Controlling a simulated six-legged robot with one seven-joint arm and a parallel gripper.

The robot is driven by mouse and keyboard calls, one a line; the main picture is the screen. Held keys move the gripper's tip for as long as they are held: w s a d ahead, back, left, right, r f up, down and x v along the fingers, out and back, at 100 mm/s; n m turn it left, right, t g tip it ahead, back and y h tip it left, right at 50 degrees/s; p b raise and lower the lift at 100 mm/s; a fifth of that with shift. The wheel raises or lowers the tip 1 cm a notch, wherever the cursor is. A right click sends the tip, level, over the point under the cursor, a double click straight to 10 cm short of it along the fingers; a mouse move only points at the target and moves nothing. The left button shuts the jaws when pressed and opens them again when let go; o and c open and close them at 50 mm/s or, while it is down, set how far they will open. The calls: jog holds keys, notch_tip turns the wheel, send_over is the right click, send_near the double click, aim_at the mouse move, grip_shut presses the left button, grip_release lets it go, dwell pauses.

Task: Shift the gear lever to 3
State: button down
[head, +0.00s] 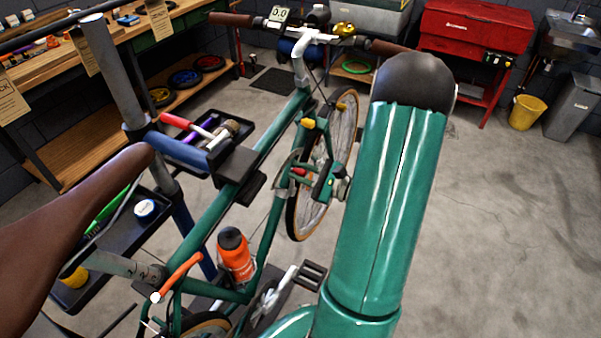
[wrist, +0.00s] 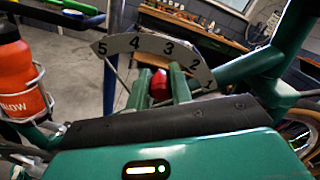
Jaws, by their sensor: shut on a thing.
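The gear lever's red knob (wrist: 159,84) sits in the middle of the wrist view, in front of a pale curved number plate (wrist: 133,43). The knob appears below the 3 and 4; which mark the lever points to I cannot tell. My gripper (wrist: 161,90) is shut on the knob, with a green finger on each side. The lever's shaft is hidden. In the head view my gripper (head: 306,170) is beside the bike frame (head: 268,137), where a small red spot shows.
An orange bottle (head: 236,258) sits in its cage low on the frame. The front wheel (head: 340,135) is just behind my gripper. Open floor lies to the right.

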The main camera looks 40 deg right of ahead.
jog(key=shift+s+d+f, duration=0.1)
jog(key=shift+d+f, duration=0.05)
jog(key=shift+f, duration=0.05)
jog(key=c, duration=1.3)
grip_release()
jog(key=shift+d, duration=0.1)
jog(key=shift+o, duration=0.2)
jog(key=shift+s+r, duration=0.1)
jog(key=shift+s, duration=0.35)
jog(key=v, duration=1.2)
jog(key=shift+s, duration=0.35)
jog(key=shift+d, duration=0.15)
